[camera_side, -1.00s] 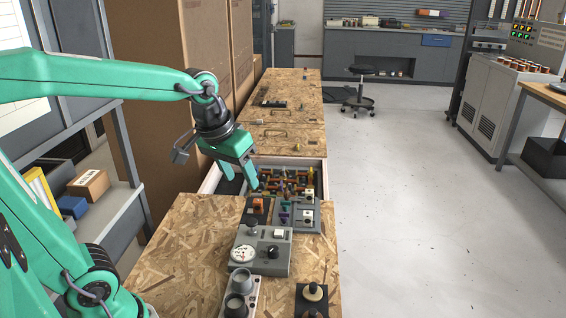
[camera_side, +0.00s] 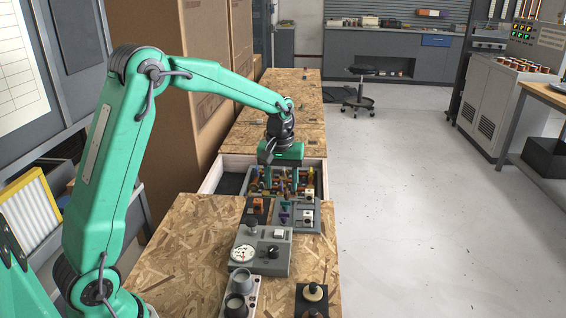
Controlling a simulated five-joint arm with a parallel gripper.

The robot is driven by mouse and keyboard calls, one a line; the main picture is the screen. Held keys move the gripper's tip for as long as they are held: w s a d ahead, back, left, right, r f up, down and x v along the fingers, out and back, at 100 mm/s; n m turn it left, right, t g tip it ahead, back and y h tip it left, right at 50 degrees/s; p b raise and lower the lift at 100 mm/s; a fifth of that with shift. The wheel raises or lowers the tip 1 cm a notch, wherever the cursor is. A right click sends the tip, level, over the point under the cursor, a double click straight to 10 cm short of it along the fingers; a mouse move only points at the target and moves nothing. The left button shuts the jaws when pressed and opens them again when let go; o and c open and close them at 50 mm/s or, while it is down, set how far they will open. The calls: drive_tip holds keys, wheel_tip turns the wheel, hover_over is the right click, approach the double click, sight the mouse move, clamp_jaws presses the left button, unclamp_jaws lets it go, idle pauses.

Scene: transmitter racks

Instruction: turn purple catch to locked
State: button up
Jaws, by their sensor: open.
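The purple catch (camera_side: 284,218) is a small piece on a grey panel (camera_side: 298,226) at the near edge of the open drawer. It is too small to tell which way it is turned. My gripper (camera_side: 282,183) points down over the drawer, a little beyond the purple catch, with its fingers apart. It appears empty and apart from the catch. The fingertips are hard to make out against the small coloured parts behind them.
The open drawer (camera_side: 209,178) holds several coloured parts. An orange block (camera_side: 258,203) and a white-topped piece (camera_side: 308,215) sit close beside the catch. A grey box with a dial (camera_side: 242,253) stands nearer. Bare board (camera_side: 190,245) lies to the left.

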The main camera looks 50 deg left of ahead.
sight(284, 214)
drive_tip(key=shift+w+a+f+n, duration=0.25)
drive_tip(key=shift+w+f, duration=0.2)
drive_tip(key=shift+f, duration=0.35)
drive_tip(key=shift+w+a+f+n, duration=0.15)
drive_tip(key=shift+w+a+f, duration=0.25)
drive_tip(key=shift+f, duration=0.4)
drive_tip(key=shift+d+f, duration=0.1)
drive_tip(key=shift+f, duration=3.8)
drive_tip(key=c, duration=1)
